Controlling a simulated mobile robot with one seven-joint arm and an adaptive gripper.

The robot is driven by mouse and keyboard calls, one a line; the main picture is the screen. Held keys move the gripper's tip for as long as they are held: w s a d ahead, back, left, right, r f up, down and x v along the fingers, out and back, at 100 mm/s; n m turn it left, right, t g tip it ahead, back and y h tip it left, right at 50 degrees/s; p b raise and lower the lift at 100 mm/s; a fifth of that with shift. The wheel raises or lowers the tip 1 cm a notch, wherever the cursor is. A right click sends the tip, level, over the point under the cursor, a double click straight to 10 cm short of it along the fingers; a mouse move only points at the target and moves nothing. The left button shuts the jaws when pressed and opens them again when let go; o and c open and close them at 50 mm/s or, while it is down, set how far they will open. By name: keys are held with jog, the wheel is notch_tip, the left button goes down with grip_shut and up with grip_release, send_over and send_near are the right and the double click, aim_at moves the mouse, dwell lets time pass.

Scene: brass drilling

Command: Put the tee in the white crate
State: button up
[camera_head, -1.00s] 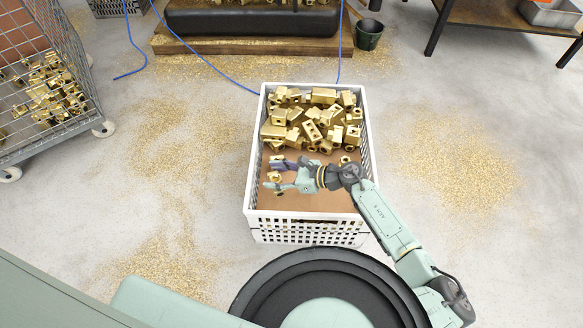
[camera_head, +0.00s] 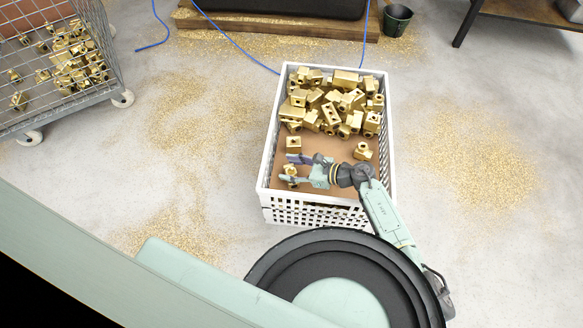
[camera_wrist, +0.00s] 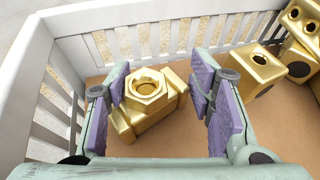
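The brass tee (camera_wrist: 148,100), with a hexagonal port facing up, lies between the finger pads of my gripper (camera_wrist: 160,105) in the wrist view. The fingers are apart, with a visible gap beside the right pad; the tee does not look clamped. In the head view my gripper (camera_head: 294,170) is inside the near left part of the white crate (camera_head: 264,189), low over its brown floor. The tee (camera_head: 290,170) shows there as a small brass spot between the fingers. Its contact with the floor is partly hidden.
A pile of brass fittings (camera_head: 330,103) fills the crate's far half. Loose brass blocks (camera_head: 293,144) (camera_head: 362,151) lie nearer my gripper. A wire cart (camera_head: 60,70) stands at left, and a dark bucket (camera_head: 397,19) behind the crate. Brass shavings cover parts of the floor.

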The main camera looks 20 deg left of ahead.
jog(key=o, duration=0.4)
jog(key=shift+o, duration=0.2)
jog(key=v, duration=1.1)
jog(key=shift+r, duration=0.1)
jog(key=shift+d+r, duration=0.2)
jog(key=shift+d, duration=0.3)
jog(key=shift+r, duration=0.1)
